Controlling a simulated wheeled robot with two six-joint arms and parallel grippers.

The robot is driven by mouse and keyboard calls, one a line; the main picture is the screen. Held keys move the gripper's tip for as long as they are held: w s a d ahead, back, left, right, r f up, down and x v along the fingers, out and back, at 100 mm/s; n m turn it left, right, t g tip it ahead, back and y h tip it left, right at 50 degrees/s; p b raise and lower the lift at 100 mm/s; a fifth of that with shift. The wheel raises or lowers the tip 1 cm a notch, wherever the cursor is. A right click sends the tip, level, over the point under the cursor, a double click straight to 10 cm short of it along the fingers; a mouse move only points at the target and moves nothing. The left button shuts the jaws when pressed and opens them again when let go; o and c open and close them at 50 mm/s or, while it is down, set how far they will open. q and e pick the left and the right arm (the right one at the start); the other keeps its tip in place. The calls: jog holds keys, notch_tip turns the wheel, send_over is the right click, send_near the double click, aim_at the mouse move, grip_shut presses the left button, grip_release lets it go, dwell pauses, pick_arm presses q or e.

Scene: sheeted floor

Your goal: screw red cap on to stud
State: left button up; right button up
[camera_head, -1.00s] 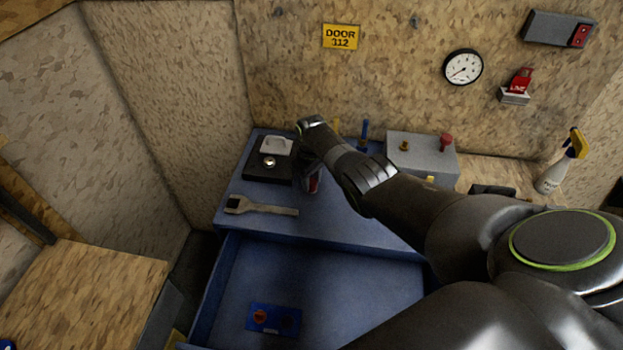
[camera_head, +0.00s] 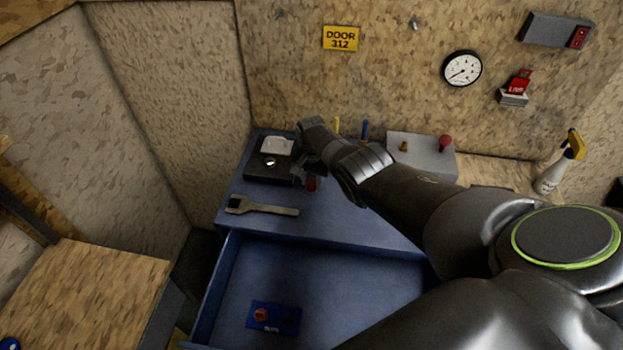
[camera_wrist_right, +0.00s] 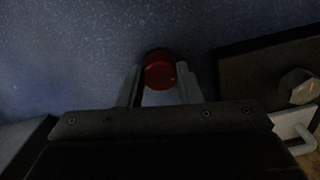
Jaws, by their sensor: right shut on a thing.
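My right gripper (camera_wrist_right: 160,85) is shut on a red cap (camera_wrist_right: 160,72), which sits between the two fingertips over the blue surface in the wrist view. The same cap (camera_head: 312,184) shows small below my right wrist in the head view, above the blue bench top. Whether it touches the bench I cannot tell. A grey block (camera_head: 422,155) at the back right carries a brass stud (camera_head: 404,146) and a red knob (camera_head: 445,142). My arm covers part of the block's front. My left gripper is not in view.
A black plate (camera_head: 258,176) with a silver hex piece (camera_head: 270,162) lies left of the gripper. A wrench (camera_head: 262,206) lies in front. A spray bottle (camera_head: 549,176) stands far right.

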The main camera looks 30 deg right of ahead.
jog(key=m, duration=0.5)
jog(key=o, duration=1.2)
jog(key=shift+c, duration=1)
jog(key=n, duration=0.3)
jog(key=shift+n, duration=0.4)
jog(key=n, duration=1)
jog(key=shift+n, duration=0.4)
jog(key=n, duration=0.4)
jog(key=shift+n+b, duration=0.4)
